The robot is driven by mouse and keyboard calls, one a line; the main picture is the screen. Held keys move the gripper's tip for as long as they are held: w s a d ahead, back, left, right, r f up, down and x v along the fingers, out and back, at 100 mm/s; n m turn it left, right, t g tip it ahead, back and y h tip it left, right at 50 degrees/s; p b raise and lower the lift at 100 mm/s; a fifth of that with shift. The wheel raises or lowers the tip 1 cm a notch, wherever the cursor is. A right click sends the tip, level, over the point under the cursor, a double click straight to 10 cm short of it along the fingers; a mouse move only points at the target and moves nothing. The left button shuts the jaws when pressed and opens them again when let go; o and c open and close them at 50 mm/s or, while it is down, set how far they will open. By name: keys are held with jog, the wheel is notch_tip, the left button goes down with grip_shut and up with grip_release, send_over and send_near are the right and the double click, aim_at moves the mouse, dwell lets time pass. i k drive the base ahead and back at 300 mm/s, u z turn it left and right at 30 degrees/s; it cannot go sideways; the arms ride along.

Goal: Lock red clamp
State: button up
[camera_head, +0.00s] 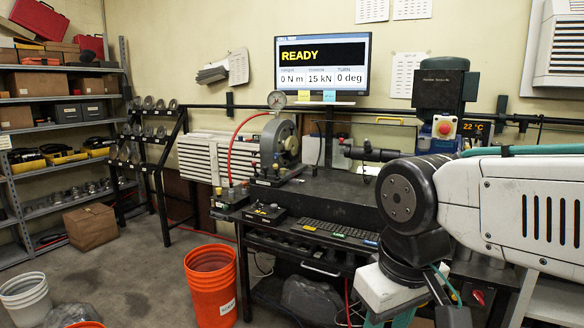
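A small red part (479,297) shows low at the right, below the bench top and partly behind my arm. It may be the red clamp, but it is too small and too covered to be sure, and its position cannot be read. No other clamp is clearly visible. My white and black arm reaches in from the right and bends down in front of the bench. My gripper is not visible; the arm runs off the bottom edge of the view.
The dark bench (335,196) carries a test machine (280,140) with a gauge and red hose, plus a keyboard (325,233). The monitor (322,65) reads READY, 0 N m, 15 kN, 0 deg. An orange bucket (212,285) stands on the floor; open floor lies left of it.

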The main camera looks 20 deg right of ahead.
aim_at(254, 163)
jog(key=z, duration=0.25)
jog(key=i, duration=0.95)
jog(key=k, duration=0.6)
jog(key=u, duration=0.65)
jog(key=i, duration=1.3)
jog(key=z, duration=0.35)
jog(key=i, duration=0.8)
jog(key=z, duration=0.55)
